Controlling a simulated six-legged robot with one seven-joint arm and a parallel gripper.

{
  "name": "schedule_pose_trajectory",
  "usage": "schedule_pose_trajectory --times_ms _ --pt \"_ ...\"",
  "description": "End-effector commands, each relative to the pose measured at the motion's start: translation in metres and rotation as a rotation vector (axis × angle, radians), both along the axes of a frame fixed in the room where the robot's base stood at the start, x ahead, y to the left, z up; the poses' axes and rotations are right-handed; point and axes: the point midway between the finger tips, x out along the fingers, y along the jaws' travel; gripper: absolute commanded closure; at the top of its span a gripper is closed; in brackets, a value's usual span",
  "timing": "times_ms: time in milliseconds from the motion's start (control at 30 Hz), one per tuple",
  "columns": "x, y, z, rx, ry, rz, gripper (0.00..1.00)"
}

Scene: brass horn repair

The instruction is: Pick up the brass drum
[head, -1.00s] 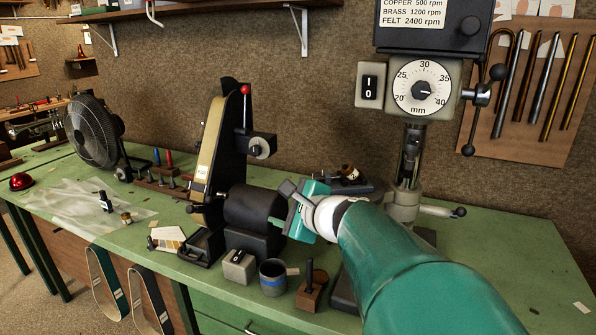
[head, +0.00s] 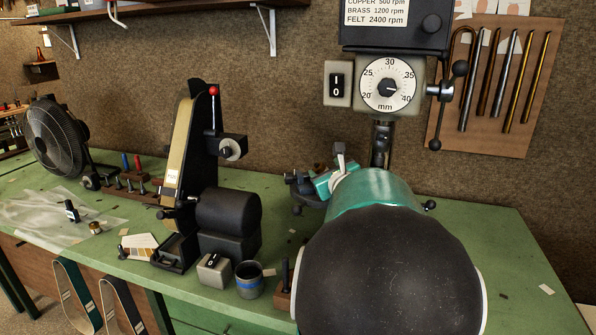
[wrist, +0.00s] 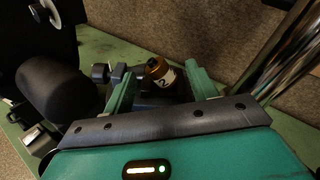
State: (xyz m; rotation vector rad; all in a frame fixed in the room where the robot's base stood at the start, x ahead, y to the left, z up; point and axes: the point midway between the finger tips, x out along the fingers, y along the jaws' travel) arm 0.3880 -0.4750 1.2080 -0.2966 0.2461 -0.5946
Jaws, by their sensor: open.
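The brass drum (wrist: 157,68), a small brass cylinder with a white label marked 2, lies tilted in the wrist view, beyond and between my fingers. It rests on or beside a dark vise-like fixture (wrist: 129,75); the exact contact is hidden. My gripper (wrist: 163,76) is open with nothing held, its two teal fingers on either side of the drum in the picture. In the head view my gripper (head: 332,181) is over the back of the bench by the fixture (head: 300,186), and my arm hides much of it. A brass bit (head: 319,166) shows there, probably the drum.
A belt sander (head: 228,212) stands left of my gripper, and a drill press (head: 388,85) stands close behind. A small brass piece (head: 96,228) lies left.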

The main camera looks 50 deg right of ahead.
Motion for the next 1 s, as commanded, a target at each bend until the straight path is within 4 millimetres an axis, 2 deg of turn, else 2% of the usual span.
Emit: schedule_pose_trajectory --times_ms 400,667,900,967,1000 --pt "0.043 -0.024 -0.010 0.000 0.000 0.000 0.43" --pt "0.046 -0.025 -0.009 -0.001 -0.001 0.000 0.43" --pt "0.046 -0.025 -0.009 -0.001 0.000 0.000 0.88" --pt "0.046 -0.025 -0.009 -0.002 -0.001 0.001 0.96" --pt "0.046 -0.025 -0.009 -0.001 0.000 0.000 0.96"
